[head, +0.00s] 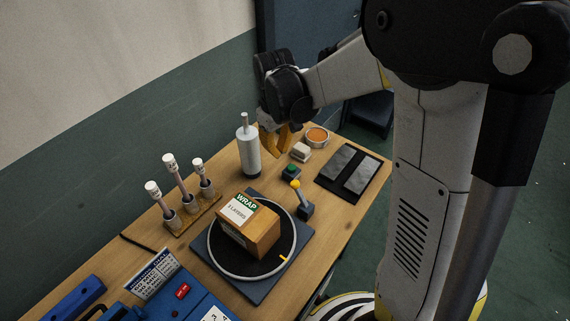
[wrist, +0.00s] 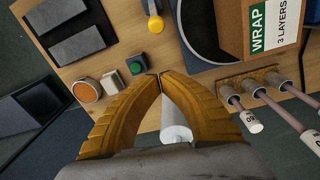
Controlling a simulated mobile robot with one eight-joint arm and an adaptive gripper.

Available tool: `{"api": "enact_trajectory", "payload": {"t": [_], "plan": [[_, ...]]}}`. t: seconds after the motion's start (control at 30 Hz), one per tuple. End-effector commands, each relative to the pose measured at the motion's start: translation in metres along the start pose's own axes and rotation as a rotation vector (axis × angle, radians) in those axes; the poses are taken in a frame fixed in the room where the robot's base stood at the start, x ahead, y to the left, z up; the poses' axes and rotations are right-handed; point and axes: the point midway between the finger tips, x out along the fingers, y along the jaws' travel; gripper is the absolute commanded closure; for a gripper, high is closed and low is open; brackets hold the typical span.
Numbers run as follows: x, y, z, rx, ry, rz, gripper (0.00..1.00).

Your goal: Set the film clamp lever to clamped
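A small lever with a yellow knob (head: 296,184) stands on a dark grey base (head: 305,211) at the right corner of the turntable plate. It leans up and to the left in the head view. Its yellow knob also shows at the top of the wrist view (wrist: 155,24). My gripper (head: 275,148) hangs above the far part of the table, apart from the lever. In the wrist view its yellow fingers (wrist: 160,75) meet at the tips with nothing between them. Whether the lever's position counts as clamped cannot be read.
A white film roll (head: 248,150) stands beside my gripper. A green button (head: 291,171), white block (head: 300,152) and orange round dish (head: 317,136) are near the lever. A box (head: 263,232) sits on the turntable (head: 216,257). Capped rods (head: 178,178) stand at left.

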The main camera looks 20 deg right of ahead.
Motion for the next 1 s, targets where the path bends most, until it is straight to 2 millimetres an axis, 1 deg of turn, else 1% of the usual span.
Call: {"api": "enact_trajectory", "payload": {"t": [0.17, 0.4, 0.5, 0.53, 0.6, 0.7, 0.83, 1.0], "plan": [[0.029, 0.0, 0.0, 0.0, 0.0, 0.0, 1.0], [0.082, 0.0, 0.0, 0.001, 0.0, 0.0, 1.0], [0.101, 0.0, 0.0, 0.001, 0.001, 0.0, 1.0], [0.095, 0.0, 0.007, 0.002, 0.001, 0.0, 1.0], [0.09, 0.0, 0.018, 0.003, 0.0, 0.0, 1.0], [0.085, 0.0, 0.029, 0.002, 0.0, 0.0, 1.0], [0.082, 0.0, 0.036, 0.001, 0.0, 0.0, 1.0], [0.081, 0.0, 0.038, 0.0, 0.001, 0.0, 1.0]]}}
